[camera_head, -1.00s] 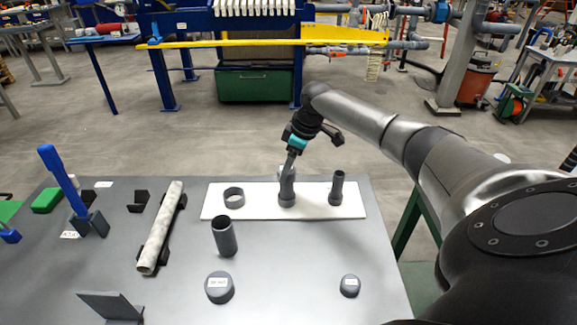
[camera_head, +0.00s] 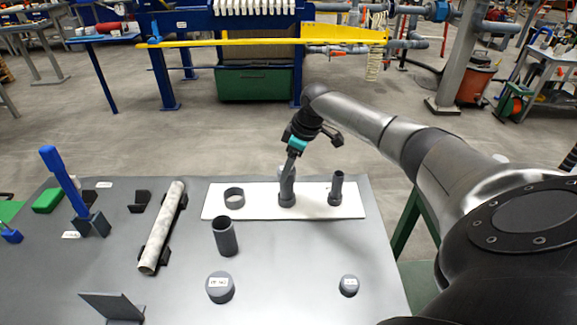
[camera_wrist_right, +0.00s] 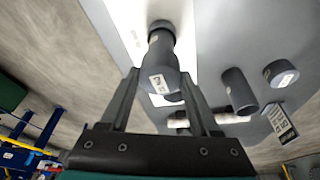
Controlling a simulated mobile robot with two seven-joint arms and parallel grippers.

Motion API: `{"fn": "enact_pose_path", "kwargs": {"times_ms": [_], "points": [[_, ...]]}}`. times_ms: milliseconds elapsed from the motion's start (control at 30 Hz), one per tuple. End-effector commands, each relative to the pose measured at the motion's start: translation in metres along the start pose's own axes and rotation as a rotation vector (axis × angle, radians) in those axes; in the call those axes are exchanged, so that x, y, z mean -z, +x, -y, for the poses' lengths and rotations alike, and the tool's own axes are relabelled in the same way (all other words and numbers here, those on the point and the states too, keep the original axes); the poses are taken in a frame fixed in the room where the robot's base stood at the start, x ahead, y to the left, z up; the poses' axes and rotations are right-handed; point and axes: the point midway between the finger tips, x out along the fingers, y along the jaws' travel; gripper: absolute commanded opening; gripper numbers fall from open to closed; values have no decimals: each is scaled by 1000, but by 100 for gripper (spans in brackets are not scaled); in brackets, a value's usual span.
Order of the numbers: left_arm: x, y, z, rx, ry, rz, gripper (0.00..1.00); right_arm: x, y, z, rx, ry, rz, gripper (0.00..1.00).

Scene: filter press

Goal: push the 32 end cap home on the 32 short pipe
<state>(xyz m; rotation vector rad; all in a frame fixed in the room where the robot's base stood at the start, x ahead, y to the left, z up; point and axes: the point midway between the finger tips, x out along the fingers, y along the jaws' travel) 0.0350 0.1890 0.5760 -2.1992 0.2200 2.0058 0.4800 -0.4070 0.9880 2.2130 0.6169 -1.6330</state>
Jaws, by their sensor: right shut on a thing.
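My right gripper (camera_head: 289,168) comes down tilted from the upper right onto a grey upright part (camera_head: 287,188) standing at the middle of the white board. In the right wrist view the fingers (camera_wrist_right: 160,82) close around that part's broad, labelled grey upper body (camera_wrist_right: 160,62); the label is too small to read. I cannot tell whether a cap is seated on a pipe there. A slim dark pipe (camera_head: 337,186) stands upright in a collar at the board's right. A small labelled round cap (camera_head: 349,286) lies apart on the table at front right; its label is unreadable.
The white board (camera_head: 312,203) also holds an open ring (camera_head: 234,197). A wider pipe (camera_head: 225,237) and a larger labelled cap (camera_head: 220,288) stand in front. A pale long pipe (camera_head: 160,228) lies on black supports at left. The table is clear between the two caps.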

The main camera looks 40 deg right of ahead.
Motion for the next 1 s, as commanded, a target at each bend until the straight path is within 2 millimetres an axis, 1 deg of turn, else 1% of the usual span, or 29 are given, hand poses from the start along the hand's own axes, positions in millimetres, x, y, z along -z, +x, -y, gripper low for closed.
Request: {"fn": "enact_pose_path", "kwargs": {"times_ms": [267, 600, 1000], "points": [[0, 0, 0, 0, 0, 1, 50, 0, 0, 0, 1, 0, 0, 6], [0, -8, 0, 0, 0, 1, 50, 1, 0, 0, 2, 2, -1, 6], [0, -6, 0, 0, 0, 1, 50, 0, 1, 0, 1, 1, 0, 6]]}}
